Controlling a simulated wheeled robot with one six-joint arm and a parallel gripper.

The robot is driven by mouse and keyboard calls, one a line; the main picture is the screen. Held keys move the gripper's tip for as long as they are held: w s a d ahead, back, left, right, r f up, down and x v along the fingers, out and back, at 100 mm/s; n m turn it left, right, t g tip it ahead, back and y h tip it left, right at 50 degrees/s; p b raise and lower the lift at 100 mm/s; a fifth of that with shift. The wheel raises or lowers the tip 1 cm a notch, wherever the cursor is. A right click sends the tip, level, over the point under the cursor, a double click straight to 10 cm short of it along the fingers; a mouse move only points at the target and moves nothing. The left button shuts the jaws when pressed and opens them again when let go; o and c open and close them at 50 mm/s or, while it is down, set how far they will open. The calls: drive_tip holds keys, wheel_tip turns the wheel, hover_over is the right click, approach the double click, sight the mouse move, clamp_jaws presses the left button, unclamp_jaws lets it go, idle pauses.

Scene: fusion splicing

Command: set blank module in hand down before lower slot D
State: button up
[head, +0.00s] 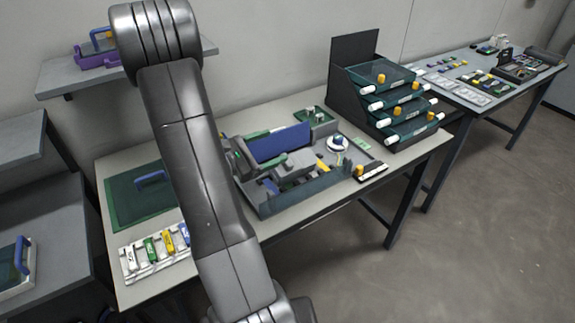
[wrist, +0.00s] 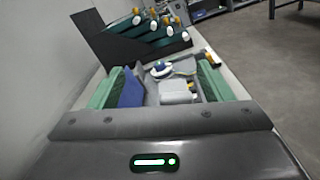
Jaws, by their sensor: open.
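My gripper (wrist: 160,88) shows in the wrist view, with green finger pads at left and right standing wide apart. It is open, and I see no module held between them. I cannot pick out the blank module in either view. Lower slot D cannot be told either, as no slot letter is readable. A dark stepped rack (head: 385,100) of green trays with yellow knobs and white ends stands at the bench's right; it also shows in the wrist view (wrist: 145,35).
A grey tray (head: 310,195) with a blue panel and small parts sits mid-bench. A purple case (head: 88,62) is on the wall shelf. Open floor lies at right.

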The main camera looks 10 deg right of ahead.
sight(283, 164)
drive_tip(key=f, duration=0.7)
drive_tip(key=shift+w+a+f, duration=0.1)
drive_tip(key=shift+a+f, duration=0.1)
drive_tip(key=shift+f, duration=0.1)
drive_tip(key=shift+w+d+f, duration=0.1)
drive_tip(key=shift+d+f, duration=0.1)
drive_tip(key=shift+d, duration=0.05)
drive_tip(key=shift+p+x, duration=0.55)
drive_tip(key=shift+x, duration=3)
drive_tip(key=c, duration=1.2)
drive_tip(key=shift+r, duration=0.15)
